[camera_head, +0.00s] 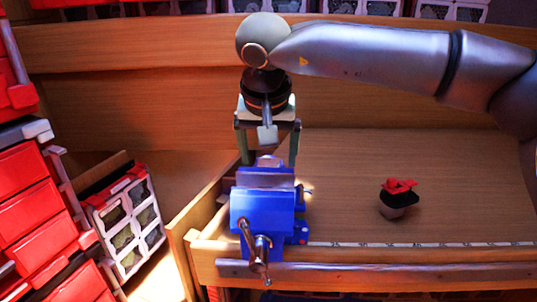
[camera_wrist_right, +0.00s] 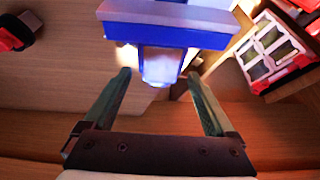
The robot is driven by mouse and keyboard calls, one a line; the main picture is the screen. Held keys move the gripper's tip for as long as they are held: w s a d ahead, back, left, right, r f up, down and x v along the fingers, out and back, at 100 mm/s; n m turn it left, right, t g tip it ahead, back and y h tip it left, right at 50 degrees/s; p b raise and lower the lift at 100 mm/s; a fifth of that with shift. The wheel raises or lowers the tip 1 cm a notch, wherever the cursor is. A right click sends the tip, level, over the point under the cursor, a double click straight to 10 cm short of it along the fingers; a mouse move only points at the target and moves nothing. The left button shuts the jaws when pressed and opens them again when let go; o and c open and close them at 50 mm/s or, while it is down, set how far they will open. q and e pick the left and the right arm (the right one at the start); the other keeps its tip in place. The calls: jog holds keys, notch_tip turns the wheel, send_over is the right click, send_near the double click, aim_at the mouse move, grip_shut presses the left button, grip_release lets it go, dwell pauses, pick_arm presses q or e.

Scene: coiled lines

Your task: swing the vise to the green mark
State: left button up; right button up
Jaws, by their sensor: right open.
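The blue vise (camera_head: 262,211) sits at the left front corner of the wooden bench, its metal screw and handle facing the front edge. My right gripper (camera_head: 268,160) comes down from above at the vise's far end, open, with one finger on each side. In the right wrist view the vise (camera_wrist_right: 160,35) is at the top, and its pale rear block lies near the gap between the open fingertips (camera_wrist_right: 159,76). No contact is visible. I cannot make out a green mark in either view. My left gripper is not in view.
A small red and black object (camera_head: 399,198) sits on the bench to the right; it also shows in the wrist view (camera_wrist_right: 15,32). A scale strip (camera_head: 420,244) runs along the front edge. Red drawers (camera_head: 30,215) and a white-framed bin rack (camera_head: 128,225) stand at the left.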

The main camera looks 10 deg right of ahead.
jog(key=shift+f, duration=0.15)
grip_shut()
dwell(0.8)
